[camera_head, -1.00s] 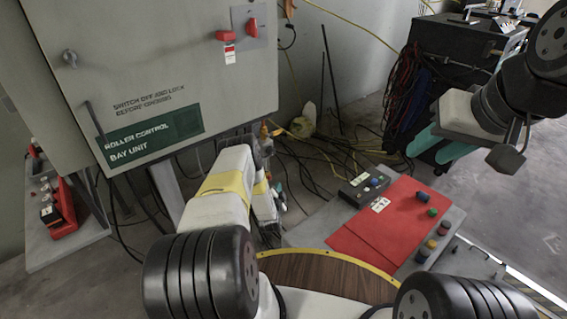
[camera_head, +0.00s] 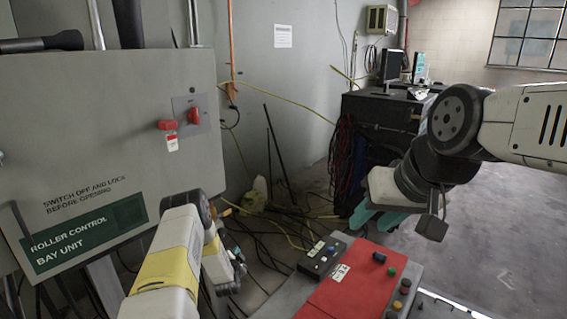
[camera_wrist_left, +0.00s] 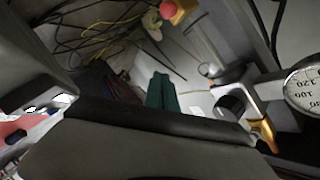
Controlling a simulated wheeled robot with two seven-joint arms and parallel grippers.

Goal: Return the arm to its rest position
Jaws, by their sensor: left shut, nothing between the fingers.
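My left arm (camera_head: 172,262), white with a yellow band, rises from the lower left in the head view. Its forearm folds down behind it, so the left gripper is mostly hidden there. In the left wrist view the teal fingers of my left gripper (camera_wrist_left: 162,92) lie together, shut and empty, above the floor. My right arm comes in from the right in the head view. Its gripper (camera_head: 376,217) has teal fingers that stand apart, with nothing seen between them, in front of the dark cabinet and beyond the red panel.
A grey control cabinet (camera_head: 95,140) with red switches (camera_head: 194,116) stands close at the left. A red panel (camera_head: 350,288) with several buttons and a black button box (camera_head: 322,258) lie in front. Cables (camera_head: 270,235) cover the floor behind. A dark cabinet (camera_head: 385,112) stands further back.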

